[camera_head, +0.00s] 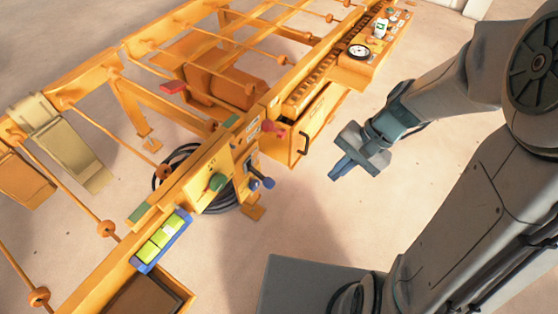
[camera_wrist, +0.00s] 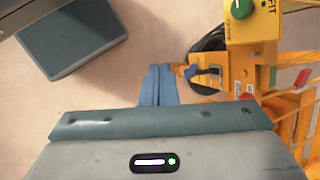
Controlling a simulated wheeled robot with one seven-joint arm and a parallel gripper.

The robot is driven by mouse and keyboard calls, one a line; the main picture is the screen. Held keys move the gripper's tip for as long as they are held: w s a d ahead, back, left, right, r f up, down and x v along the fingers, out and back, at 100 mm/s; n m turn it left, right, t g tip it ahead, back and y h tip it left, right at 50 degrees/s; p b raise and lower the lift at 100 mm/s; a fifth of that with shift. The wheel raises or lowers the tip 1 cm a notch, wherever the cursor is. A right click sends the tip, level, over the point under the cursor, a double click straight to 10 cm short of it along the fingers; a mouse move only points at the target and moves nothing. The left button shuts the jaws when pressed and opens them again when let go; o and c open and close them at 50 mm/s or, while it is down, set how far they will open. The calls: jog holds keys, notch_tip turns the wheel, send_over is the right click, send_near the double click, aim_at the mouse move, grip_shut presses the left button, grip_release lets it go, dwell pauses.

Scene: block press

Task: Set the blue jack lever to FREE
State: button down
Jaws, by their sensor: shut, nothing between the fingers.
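The blue jack lever (camera_head: 263,183) sticks out from the side of the yellow press frame, just right of the green knob. It also shows in the wrist view, where its blue end (camera_wrist: 190,71) lies right of my fingertips. The lettering beside it is too small to read, so I cannot tell its setting. My gripper (camera_head: 338,172) is shut and empty. It is over open floor to the right of the lever, apart from it. In the wrist view, my gripper (camera_wrist: 160,70) shows two blue fingers together.
A green knob (camera_head: 217,182) and a red-ended handle (camera_head: 272,127) sit close to the lever. A yellow drawer (camera_head: 304,130) with a dark handle stands behind. A coiled black hose (camera_head: 168,163) lies under the frame. The floor (camera_head: 300,215) around my gripper is clear.

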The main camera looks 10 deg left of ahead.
aim_at(261, 176)
jog(key=w+a+f+m+t+y+b, duration=0.2)
jog(key=f+m+b, duration=0.3)
jog(key=f, duration=0.9)
jog(key=w+a+f+m+t+y+b, duration=0.3)
jog(key=f+m, duration=0.5)
jog(key=f, duration=0.7)
jog(key=w+a+f+m+t+y+b, duration=0.3)
jog(key=w+a+f+m+y+b, duration=0.2)
jog(key=f, duration=1)
jog(key=m+b, duration=0.1)
jog(key=b, duration=0.1)
jog(key=shift+w+m+b, duration=0.35)
jog(key=shift+m+b, duration=0.05)
jog(key=shift+a, duration=0.1)
jog(key=b+x, duration=0.3)
jog(key=x, duration=0.7)
jog(key=shift+w+d+r, duration=0.1)
jog(key=shift+d+r, duration=0.15)
jog(key=shift+r, duration=0.7)
jog(key=shift+w+d+r, duration=0.1)
jog(key=shift+d+r, duration=0.15)
jog(key=shift+r, duration=0.75)
